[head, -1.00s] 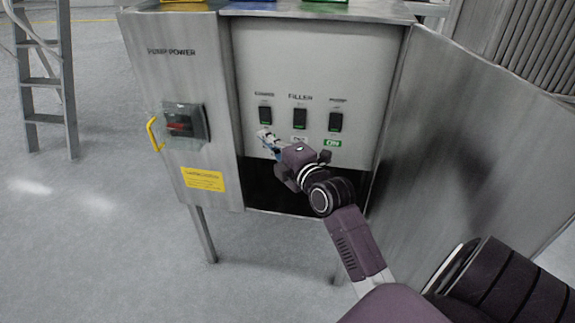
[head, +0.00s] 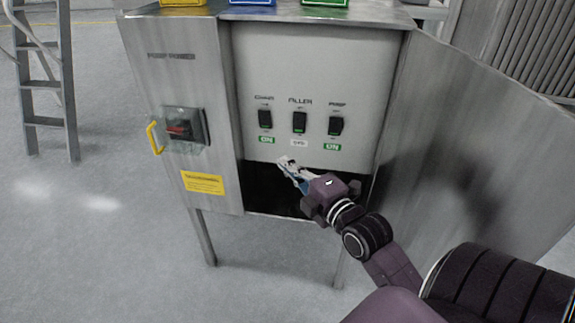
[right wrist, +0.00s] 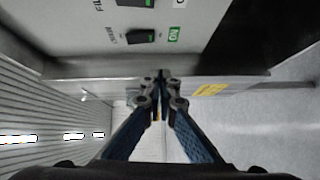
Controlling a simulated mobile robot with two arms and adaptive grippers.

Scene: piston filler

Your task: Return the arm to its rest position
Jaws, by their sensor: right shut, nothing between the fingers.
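My right gripper (head: 288,170) is shut and empty, just below the lower edge of the switch panel (head: 365,70), in front of the dark opening of the cabinet. Its closed fingers also show in the right wrist view (right wrist: 160,82). The panel carries three black rocker switches: the left one (head: 265,119) has a green ON label below it, the middle FILLER one (head: 299,122) has a pale label, and the right one (head: 336,126) has a green ON label. The gripper appears apart from all three. My left gripper is not in view.
The open cabinet door (head: 450,130) stands to the right of my arm. A ladder (head: 42,85) stands far left. The floor at left is clear.

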